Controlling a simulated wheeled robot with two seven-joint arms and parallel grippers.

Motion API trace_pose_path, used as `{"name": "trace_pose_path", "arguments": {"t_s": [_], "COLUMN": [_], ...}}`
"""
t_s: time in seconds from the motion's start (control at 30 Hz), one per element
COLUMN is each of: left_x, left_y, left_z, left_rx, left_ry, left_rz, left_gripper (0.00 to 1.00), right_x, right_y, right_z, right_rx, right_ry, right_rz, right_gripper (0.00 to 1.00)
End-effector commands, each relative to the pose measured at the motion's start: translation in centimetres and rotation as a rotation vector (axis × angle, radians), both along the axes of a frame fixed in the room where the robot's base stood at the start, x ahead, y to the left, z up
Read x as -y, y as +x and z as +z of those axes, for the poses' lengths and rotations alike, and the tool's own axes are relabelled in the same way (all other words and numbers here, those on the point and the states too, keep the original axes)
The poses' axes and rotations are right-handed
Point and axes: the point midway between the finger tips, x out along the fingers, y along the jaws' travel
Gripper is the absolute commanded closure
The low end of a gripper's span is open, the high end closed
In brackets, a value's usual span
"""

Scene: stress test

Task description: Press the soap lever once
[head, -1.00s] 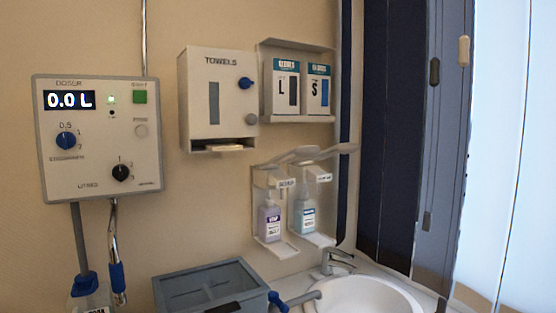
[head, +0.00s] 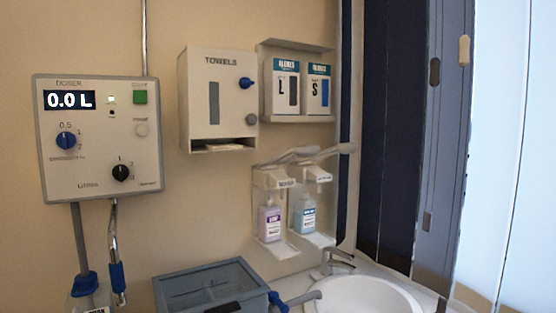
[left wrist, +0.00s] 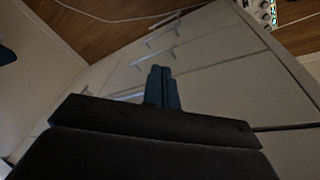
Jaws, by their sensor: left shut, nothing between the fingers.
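Two wall dispensers with long elbow levers hang above the sink in the head view. The left one holds a bottle of purple liquid (head: 270,222), the right one a bottle of blue liquid (head: 304,216). The labels are too small to read surely. Their grey levers (head: 298,154) reach out to the right and partly overlap. The soap lever cannot be told apart by label. My left gripper (left wrist: 162,75) shows in the left wrist view, its two fingers together and empty, in front of white drawer fronts. Neither gripper shows in the head view.
A doser panel (head: 100,140), a towel box (head: 215,100) and a glove rack (head: 298,82) are on the wall. A grey bin (head: 210,287) and a white sink (head: 365,295) with a tap (head: 338,260) lie below. A dark door frame (head: 400,130) stands at right.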

Motion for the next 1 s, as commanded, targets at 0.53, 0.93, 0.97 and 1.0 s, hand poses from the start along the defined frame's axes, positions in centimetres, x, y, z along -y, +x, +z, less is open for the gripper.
{"name": "trace_pose_path", "arguments": {"t_s": [0.53, 0.93, 0.97, 1.0], "left_x": [0.03, 0.07, 0.07, 0.07], "left_y": [0.00, 0.01, 0.01, 0.01], "left_z": [-0.01, 0.00, 0.00, 0.00], "left_rx": [0.000, -0.001, -0.001, 0.000], "left_ry": [-0.001, -0.002, -0.002, -0.001], "left_rz": [0.001, 0.002, 0.002, 0.002], "left_gripper": [1.00, 1.00, 1.00, 1.00], "right_x": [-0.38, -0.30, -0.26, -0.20], "right_y": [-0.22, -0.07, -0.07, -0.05], "right_z": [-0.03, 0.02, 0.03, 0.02], "right_rx": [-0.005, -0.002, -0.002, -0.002], "right_ry": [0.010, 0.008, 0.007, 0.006], "right_rz": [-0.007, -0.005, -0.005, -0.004], "right_gripper": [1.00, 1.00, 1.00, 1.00]}}
